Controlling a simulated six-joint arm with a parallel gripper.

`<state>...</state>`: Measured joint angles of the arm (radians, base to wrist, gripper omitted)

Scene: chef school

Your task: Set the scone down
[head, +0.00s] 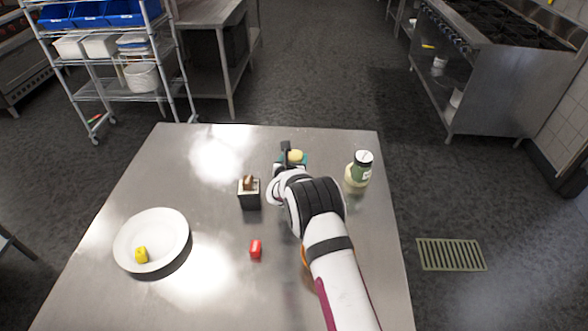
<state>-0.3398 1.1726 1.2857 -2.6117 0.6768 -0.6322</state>
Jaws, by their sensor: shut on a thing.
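A small pale-yellow rounded thing, which looks like the scone (296,156), is at my gripper (291,158) near the far side of the steel table (340,140). My gripper is shut on it; one dark finger shows to its left. A teal thing (306,161) shows right beside the scone, partly hidden by my wrist. I cannot tell whether the scone touches the teal thing or the table.
Something orange (303,256) is mostly behind my arm.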

